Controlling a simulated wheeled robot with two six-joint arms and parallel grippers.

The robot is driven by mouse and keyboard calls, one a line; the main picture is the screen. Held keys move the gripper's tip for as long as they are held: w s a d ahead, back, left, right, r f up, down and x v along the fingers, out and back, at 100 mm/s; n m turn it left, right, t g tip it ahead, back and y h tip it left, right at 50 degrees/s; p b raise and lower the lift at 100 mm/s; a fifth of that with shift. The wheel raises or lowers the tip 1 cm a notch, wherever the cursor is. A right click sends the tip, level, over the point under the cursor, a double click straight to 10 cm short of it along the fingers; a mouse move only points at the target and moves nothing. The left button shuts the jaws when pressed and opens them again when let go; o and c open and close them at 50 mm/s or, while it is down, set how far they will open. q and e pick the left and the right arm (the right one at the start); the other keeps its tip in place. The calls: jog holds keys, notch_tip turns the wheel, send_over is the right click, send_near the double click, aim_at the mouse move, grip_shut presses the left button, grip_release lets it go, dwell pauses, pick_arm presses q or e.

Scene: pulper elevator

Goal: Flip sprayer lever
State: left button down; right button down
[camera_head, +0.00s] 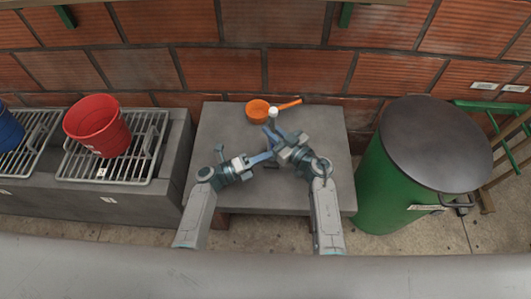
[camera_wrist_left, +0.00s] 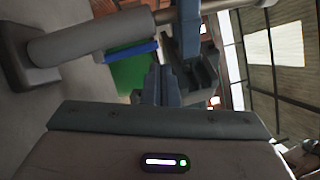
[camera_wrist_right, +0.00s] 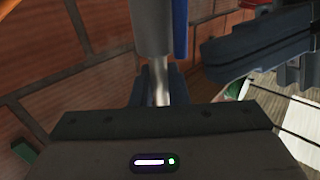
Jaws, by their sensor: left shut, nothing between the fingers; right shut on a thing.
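The sprayer shows as a pale knob-like end (camera_head: 273,113) above the table in the head view. In the right wrist view it is a grey cylinder (camera_wrist_right: 150,28) with a thinner metal rod running between my right fingers. A blue part (camera_wrist_right: 180,28), possibly the lever, lies beside it; a blue strip (camera_wrist_left: 132,50) also shows below the cylinder (camera_wrist_left: 75,45) in the left wrist view. My right gripper (camera_head: 277,134) is shut on the sprayer. My left gripper (camera_head: 268,157) is shut and empty, close below the right one. Contact with the sprayer cannot be told.
An orange ladle-like pan (camera_head: 258,110) lies at the back of the grey table (camera_head: 222,125). A green drum (camera_head: 375,185) with a dark lid stands at right. A red bucket (camera_head: 97,125) stands on a metal rack at left. A brick wall closes the back.

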pick_arm(q)
jog(key=s+a, duration=0.7)
jog(key=a, duration=0.1)
jog(key=shift+s+a, duration=0.15)
jog(key=shift+a, duration=0.05)
pick_arm(e)
jog(key=c, duration=1.3)
grip_release()
jog(key=shift+c, duration=0.2)
jog(key=v, duration=1.2)
